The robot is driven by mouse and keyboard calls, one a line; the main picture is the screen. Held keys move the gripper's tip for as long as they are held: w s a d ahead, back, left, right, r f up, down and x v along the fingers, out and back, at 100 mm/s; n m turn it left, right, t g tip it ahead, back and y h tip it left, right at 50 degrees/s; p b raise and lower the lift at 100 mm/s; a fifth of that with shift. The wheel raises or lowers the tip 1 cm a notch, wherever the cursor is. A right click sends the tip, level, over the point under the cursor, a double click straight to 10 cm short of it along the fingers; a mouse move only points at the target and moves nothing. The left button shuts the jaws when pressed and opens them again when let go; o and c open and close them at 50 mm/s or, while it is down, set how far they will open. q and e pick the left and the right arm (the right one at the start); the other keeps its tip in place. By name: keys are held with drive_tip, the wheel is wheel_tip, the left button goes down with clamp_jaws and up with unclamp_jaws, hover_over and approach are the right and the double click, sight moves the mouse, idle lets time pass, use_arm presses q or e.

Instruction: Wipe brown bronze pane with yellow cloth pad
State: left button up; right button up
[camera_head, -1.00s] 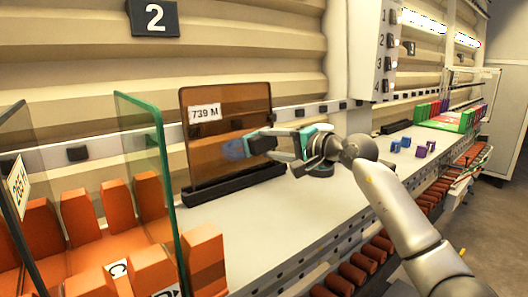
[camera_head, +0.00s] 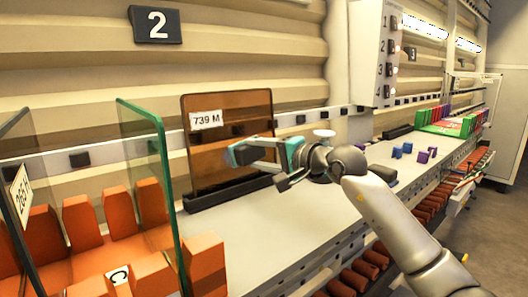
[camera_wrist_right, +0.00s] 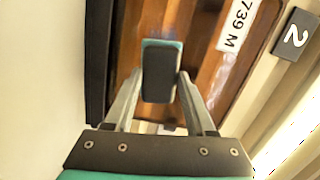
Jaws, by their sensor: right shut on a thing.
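The brown bronze pane (camera_head: 205,165), labelled 739 M, stands upright in a dark base rail (camera_head: 213,198) on the bench. It fills the background of the right wrist view (camera_wrist_right: 215,75). My right gripper (camera_head: 240,152) is in front of the pane's lower right part. I cannot tell if the pad touches the pane. A faint bluish patch (camera_wrist_right: 187,45) shows behind the pad. My left gripper is not in view.
A clear glass pane (camera_head: 150,140) stands left of the bronze one, by orange slotted holders (camera_head: 85,222). A small white disc (camera_head: 324,133) is behind my right wrist. Small blue and purple blocks (camera_head: 407,148) lie farther right on the bench (camera_head: 300,215).

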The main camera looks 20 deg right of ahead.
drive_tip(key=shift+s+a, duration=0.4)
drive_tip(key=shift+a, duration=0.55)
drive_tip(key=shift+s+a, duration=0.4)
drive_tip(key=shift+a, duration=0.6)
drive_tip(key=shift+s+a, duration=0.4)
drive_tip(key=shift+a, duration=0.55)
drive_tip(key=b+v, duration=0.1)
drive_tip(key=v, duration=0.5)
drive_tip(key=shift+s+a+b, duration=0.15)
drive_tip(key=shift+a+b, duration=0.15)
drive_tip(key=shift+b, duration=0.05)
drive_tip(key=shift+b+v, duration=0.6)
drive_tip(key=shift+v, duration=0.9)
drive_tip(key=shift+a, duration=0.1)
drive_tip(key=shift+f, duration=0.1)
